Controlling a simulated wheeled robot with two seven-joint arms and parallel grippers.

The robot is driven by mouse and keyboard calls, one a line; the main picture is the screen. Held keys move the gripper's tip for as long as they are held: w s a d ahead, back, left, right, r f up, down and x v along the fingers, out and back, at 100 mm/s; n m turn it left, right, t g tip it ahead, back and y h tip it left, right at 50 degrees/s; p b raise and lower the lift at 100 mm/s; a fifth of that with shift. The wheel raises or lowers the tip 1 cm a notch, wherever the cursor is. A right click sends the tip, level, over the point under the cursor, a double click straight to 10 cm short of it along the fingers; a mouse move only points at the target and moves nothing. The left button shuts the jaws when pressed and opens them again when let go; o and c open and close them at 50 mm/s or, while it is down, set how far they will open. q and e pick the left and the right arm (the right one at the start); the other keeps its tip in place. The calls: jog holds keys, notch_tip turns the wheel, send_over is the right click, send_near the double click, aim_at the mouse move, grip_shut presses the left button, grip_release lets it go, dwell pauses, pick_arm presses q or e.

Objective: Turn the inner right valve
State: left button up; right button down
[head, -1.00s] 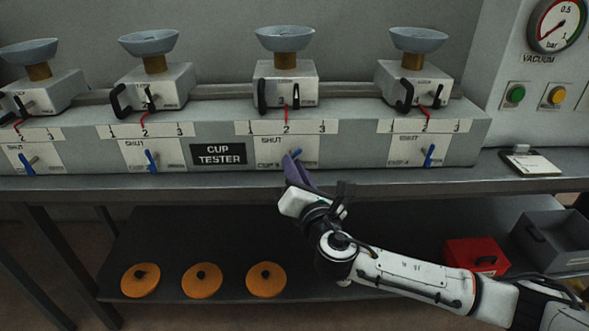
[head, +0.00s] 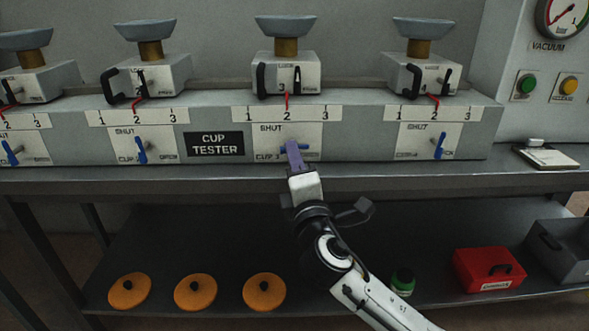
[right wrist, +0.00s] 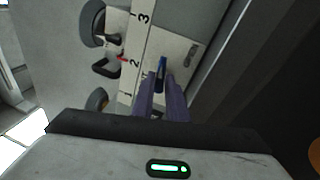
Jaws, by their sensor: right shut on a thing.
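The inner right valve has a blue handle (head: 311,149) on the CUP 3 plate (head: 308,135). The handle looks roughly level, and its middle is hidden by my fingers. My right gripper (head: 293,148) has purple fingers and is shut on this handle. In the right wrist view the blue handle (right wrist: 161,72) stands between the purple fingertips (right wrist: 162,85). The blue handles of CUP 2 (head: 141,150) and CUP 4 (head: 439,146) stand close to upright. My left gripper is not in view.
The grey tester body stands on a dark bench (head: 400,181). Black-handled cup stations line its top, such as the one above this valve (head: 300,70). A notepad (head: 547,156) lies right. The lower shelf holds orange discs (head: 195,292), a red box (head: 488,270) and a green-capped jar (head: 403,281).

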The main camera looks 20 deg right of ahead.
pick_arm(q)
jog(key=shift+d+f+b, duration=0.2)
jog(key=shift+b, duration=0.5)
pick_arm(e)
jog(key=shift+m+h, duration=0.4)
jog(key=shift+m, duration=0.8)
jog(key=c, duration=1.7)
grip_release()
jog(key=shift+c, duration=0.2)
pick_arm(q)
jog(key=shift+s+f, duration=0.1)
pick_arm(e)
jog(key=v, duration=1)
jog(key=shift+f, duration=0.15)
